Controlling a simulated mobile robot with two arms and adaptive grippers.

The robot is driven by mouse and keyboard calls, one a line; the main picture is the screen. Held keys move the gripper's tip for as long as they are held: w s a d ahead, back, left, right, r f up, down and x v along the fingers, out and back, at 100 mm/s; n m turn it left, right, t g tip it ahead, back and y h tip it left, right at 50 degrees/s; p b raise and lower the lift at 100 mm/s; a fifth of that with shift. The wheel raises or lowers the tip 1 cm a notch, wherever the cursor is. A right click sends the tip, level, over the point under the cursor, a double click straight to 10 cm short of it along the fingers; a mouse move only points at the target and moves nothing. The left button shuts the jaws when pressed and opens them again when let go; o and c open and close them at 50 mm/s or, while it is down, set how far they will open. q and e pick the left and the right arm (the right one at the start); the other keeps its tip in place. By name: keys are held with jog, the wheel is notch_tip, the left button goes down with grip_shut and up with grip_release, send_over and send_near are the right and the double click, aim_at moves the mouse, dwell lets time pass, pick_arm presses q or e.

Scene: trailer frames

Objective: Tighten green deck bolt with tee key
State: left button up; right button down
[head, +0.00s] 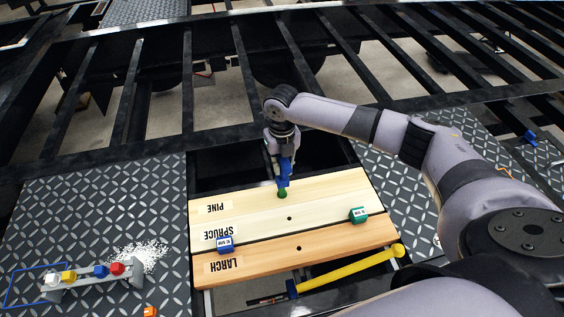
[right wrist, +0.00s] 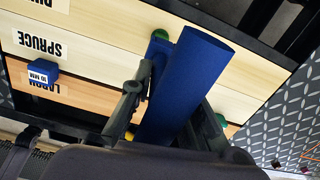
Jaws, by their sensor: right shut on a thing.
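The green deck bolt (head: 282,194) stands on the pale PINE board (head: 325,190). In the right wrist view a green edge of the bolt (right wrist: 151,36) shows beside the blue tee key. My right gripper (head: 283,160) is above the bolt, shut on the blue tee key (head: 284,178). The key's broad blue handle (right wrist: 185,85) lies between the two fingers in the right wrist view. The key's lower end is at the bolt; I cannot tell whether it is fully seated. My left gripper is not in view.
The SPRUCE board (head: 265,223) and LARCH board (head: 300,250) lie alongside, with a blue labelled block (head: 225,244) and a teal one (head: 358,215). A yellow bar (head: 350,270) lies beside them. A grey rack (head: 95,282) and white granules (head: 140,256) are on the left plate. Open frame gaps lie behind.

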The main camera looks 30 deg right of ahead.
aim_at(282, 177)
jog(key=shift+w+f+b, duration=0.1)
jog(key=shift+f+b, duration=0.5)
jog(key=shift+f, duration=0.7)
jog(key=shift+f+b, duration=0.9)
jog(key=shift+f, duration=0.55)
jog(key=shift+r+m+p, duration=0.1)
jog(key=shift+m+p, duration=0.5)
jog(key=m+p, duration=0.3)
jog(key=m, duration=0.2)
jog(key=shift+f+m, duration=0.2)
jog(key=shift+m, duration=0.9)
jog(key=m, duration=0.7)
jog(key=shift+m, duration=0.3)
jog(key=m, duration=0.3)
